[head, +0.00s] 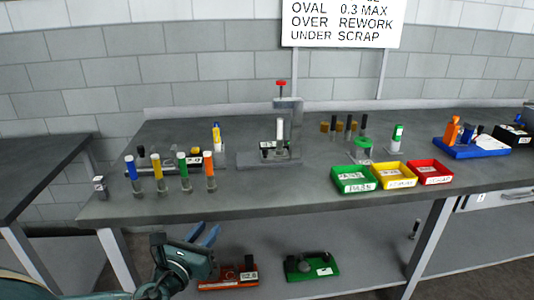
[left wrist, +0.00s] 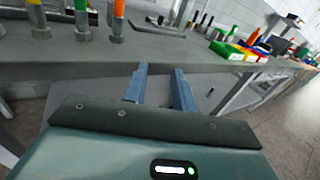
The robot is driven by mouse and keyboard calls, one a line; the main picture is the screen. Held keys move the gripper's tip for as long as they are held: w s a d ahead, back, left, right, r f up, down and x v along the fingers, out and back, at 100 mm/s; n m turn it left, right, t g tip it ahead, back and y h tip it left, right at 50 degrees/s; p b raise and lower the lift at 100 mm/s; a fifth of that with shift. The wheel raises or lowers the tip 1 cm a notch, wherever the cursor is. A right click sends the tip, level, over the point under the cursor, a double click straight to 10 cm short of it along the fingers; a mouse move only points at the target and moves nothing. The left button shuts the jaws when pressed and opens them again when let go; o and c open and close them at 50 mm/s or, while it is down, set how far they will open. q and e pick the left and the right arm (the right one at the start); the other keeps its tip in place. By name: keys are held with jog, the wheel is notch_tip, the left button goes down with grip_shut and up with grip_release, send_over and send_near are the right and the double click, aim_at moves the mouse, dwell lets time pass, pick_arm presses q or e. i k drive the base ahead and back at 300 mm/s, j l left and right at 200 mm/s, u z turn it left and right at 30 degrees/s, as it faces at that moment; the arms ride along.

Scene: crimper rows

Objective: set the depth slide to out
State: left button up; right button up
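The crimping press (head: 289,133) stands on the middle of the bench, a grey frame with a red knob (head: 281,83) on top and a white cylinder (head: 280,129) at its front. I cannot make out a part that is clearly the depth slide, nor its setting. My left gripper (head: 207,234) is in front of the bench and apart from the press. In the left wrist view its two blue fingers (left wrist: 160,72) are spread with nothing between them. My right gripper is in neither view.
Several colour-topped posts (head: 184,172) stand at the bench's front left. Green (head: 353,188), yellow (head: 394,185) and red (head: 430,181) bins sit right of the press. A blue tray (head: 472,150) is farther right. The lower shelf holds a red fixture (head: 228,285) and a green one (head: 312,275).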

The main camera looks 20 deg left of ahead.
aim_at(267, 156)
jog(key=i+j, duration=0.1)
jog(key=i, duration=0.8)
